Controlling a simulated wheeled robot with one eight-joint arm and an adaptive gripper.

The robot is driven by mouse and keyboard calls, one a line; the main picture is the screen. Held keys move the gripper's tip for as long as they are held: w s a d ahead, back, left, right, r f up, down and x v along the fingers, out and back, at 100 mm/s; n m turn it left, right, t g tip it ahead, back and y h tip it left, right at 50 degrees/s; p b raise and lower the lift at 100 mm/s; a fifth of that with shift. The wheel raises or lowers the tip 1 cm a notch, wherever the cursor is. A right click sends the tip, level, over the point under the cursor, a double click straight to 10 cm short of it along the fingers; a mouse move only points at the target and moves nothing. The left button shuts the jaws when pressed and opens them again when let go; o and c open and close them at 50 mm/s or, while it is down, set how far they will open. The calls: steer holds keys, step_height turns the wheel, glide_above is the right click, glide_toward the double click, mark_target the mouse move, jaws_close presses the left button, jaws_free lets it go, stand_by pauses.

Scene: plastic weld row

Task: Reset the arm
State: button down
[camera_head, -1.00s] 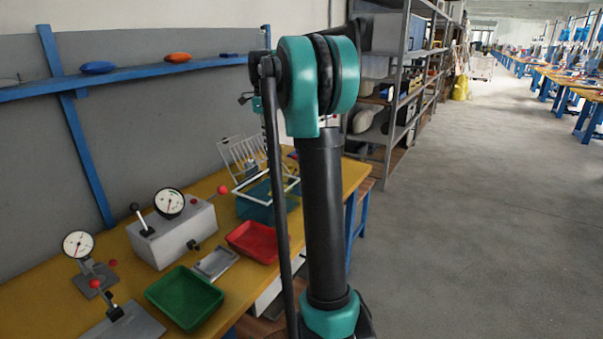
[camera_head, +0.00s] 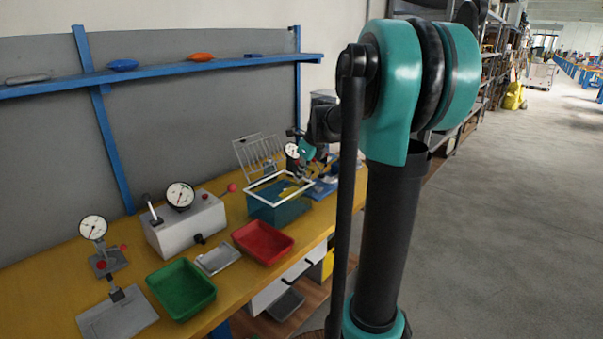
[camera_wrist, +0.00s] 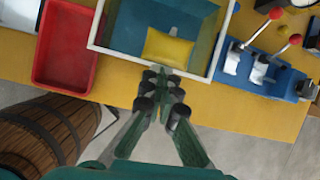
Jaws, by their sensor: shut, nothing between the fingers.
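My gripper (camera_wrist: 162,95) shows in the wrist view with its dark fingertips close together and nothing between them. In the picture it lies just below the near rim of the teal bin (camera_wrist: 125,30), over the yellow bench edge. Whether it touches anything I cannot tell. A yellow pad-like piece (camera_wrist: 167,48) lies in the bin. In the head view the teal bin (camera_head: 277,214) with its white rim stands on the bench, and my arm's far end shows small behind it, its fingers not clear.
A red tray (camera_head: 263,243), a green tray (camera_head: 182,290) and a grey box with a dial (camera_head: 185,225) stand on the yellow bench. A blue fixture with red-knobbed levers (camera_wrist: 262,75) is right of the bin. A barrel (camera_wrist: 48,132) stands below the bench edge. The floor at right is clear.

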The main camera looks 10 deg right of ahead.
steer(key=s+f+n+h, duration=0.1)
steer(key=s+f+n, duration=0.7)
steer(key=s+n, duration=0.5)
steer(key=s+f+n+h, duration=0.1)
steer(key=s+f+n, duration=0.8)
steer(key=s+n, duration=0.5)
steer(key=shift+s+a+n, duration=0.3)
steer(key=shift+s+a, duration=0.05)
steer(key=shift+s, duration=0.3)
